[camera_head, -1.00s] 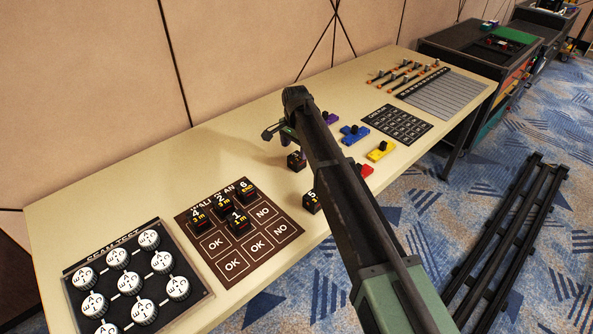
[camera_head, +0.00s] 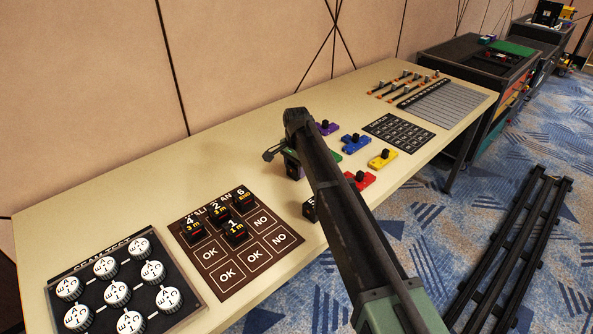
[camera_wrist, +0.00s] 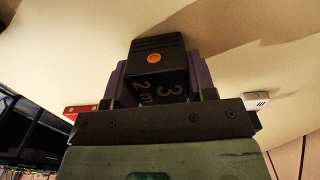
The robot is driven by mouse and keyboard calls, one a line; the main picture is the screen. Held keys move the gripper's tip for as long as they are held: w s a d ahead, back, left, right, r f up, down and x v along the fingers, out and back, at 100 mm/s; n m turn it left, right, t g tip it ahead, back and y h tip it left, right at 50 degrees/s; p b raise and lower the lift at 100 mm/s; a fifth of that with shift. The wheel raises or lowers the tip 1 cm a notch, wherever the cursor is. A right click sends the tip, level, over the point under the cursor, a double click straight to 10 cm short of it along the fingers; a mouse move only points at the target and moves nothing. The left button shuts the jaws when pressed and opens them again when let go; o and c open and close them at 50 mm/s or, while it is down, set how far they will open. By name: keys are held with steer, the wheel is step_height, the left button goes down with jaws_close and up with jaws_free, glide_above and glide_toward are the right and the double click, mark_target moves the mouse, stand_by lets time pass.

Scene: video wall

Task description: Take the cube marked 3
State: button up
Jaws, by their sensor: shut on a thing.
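The black cube marked 3 (camera_wrist: 160,72), with "2 m" under the digit and an orange dot on another face, sits between the fingers of my gripper (camera_wrist: 158,82) in the wrist view. The gripper is shut on it. In the head view my gripper (camera_head: 290,150) is over the middle of the table, and the dark cube (camera_head: 292,167) shows just below it, partly hidden by my arm. I cannot tell how far the cube is above the tabletop.
The brown board (camera_head: 236,274) holds cubes marked 4, 2, 6 and 1, with free OK and NO cells. A cube marked 5 (camera_head: 309,209) stands beside my arm. Coloured blocks with black knobs, such as the red one (camera_head: 352,181), lie to the right. A dial panel (camera_head: 190,315) is front left.

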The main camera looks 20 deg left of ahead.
steer(key=shift+c, duration=0.6)
steer(key=shift+r, duration=0.1)
